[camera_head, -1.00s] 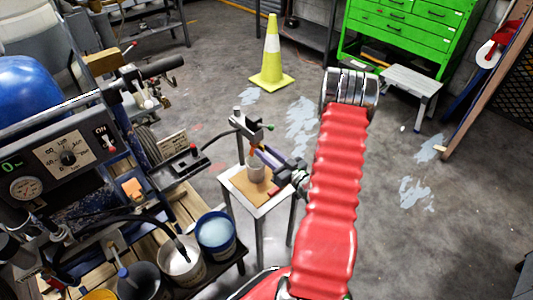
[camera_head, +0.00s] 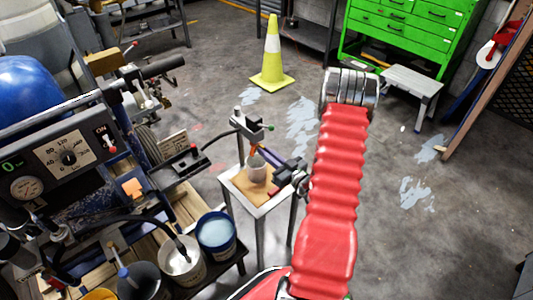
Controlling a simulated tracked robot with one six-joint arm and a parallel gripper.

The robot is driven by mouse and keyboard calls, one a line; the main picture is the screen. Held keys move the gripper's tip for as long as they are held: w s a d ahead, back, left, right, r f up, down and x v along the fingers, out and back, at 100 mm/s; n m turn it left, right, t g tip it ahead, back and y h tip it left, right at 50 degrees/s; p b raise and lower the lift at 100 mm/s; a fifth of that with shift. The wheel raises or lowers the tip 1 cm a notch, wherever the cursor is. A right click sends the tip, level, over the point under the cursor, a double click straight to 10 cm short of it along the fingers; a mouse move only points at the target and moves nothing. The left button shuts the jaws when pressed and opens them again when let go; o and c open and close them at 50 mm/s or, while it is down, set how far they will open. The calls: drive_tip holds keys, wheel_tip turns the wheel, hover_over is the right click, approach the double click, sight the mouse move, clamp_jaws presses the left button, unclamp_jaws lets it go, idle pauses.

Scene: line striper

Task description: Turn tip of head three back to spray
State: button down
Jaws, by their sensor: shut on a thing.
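The spray head (camera_head: 248,127) is a grey block with a green knob on its right side, held at the end of an arm above a small stand. An orange tip (camera_head: 253,150) shows under it. My gripper (camera_head: 262,154) reaches in from the right, shut on the tip; its fingers are small here and partly hide the tip. The tip's exact angle is too small to read. A light grey cup (camera_head: 256,172) stands below the head on the brown top of the stand (camera_head: 237,190).
The striper (camera_head: 65,165) with its control panel and a blue tank fills the left. Several buckets, one of them blue-rimmed (camera_head: 216,236), stand at front left. A yellow cone (camera_head: 271,60) is behind.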

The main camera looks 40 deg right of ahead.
drive_tip(key=shift+n, duration=0.5)
drive_tip(key=c, duration=1.8)
unclamp_jaws()
drive_tip(key=shift+o, duration=0.7)
drive_tip(key=o, duration=0.4)
drive_tip(key=shift+s, duration=0.1)
drive_tip(key=s, duration=0.6)
drive_tip(key=shift+s, duration=0.4)
drive_tip(key=shift+d, duration=0.1)
